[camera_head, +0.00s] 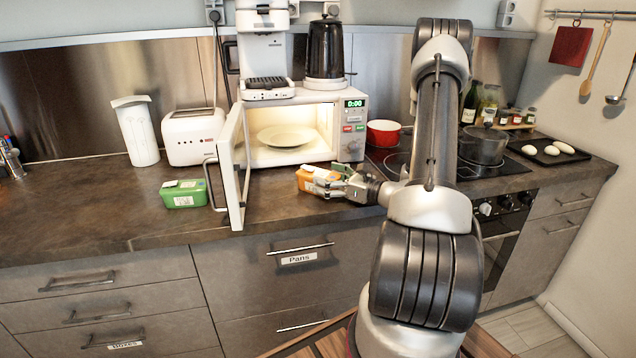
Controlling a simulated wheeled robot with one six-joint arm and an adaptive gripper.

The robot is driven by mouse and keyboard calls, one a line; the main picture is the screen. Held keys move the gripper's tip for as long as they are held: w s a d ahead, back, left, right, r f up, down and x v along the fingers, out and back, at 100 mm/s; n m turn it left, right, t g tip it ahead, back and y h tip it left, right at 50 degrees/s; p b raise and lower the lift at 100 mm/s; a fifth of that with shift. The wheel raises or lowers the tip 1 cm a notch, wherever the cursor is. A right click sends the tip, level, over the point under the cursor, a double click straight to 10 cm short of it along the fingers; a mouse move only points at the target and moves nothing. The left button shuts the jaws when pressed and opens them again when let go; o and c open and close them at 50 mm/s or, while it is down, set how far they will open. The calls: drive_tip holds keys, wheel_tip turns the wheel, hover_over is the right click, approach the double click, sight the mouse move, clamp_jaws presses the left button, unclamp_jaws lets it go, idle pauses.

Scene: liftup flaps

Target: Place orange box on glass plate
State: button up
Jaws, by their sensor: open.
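The orange box (308,181) sits on the dark counter in front of the open microwave. My gripper (328,182) reaches in from the right with open fingers at the box's right side. The fingers hide part of the box, and I cannot tell whether they touch it. The glass plate (286,135) is a pale round plate inside the lit microwave (352,148). It looks empty.
The microwave door (234,172) stands open toward the front, left of the box. A green box (184,194) lies left of the door. A red pot (383,133) stands right of the microwave. A coffee machine and black kettle (325,48) stand on top.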

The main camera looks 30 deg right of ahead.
drive_tip(key=shift+w+a, duration=0.25)
drive_tip(key=shift+w, duration=0.3)
drive_tip(key=c, duration=1.4)
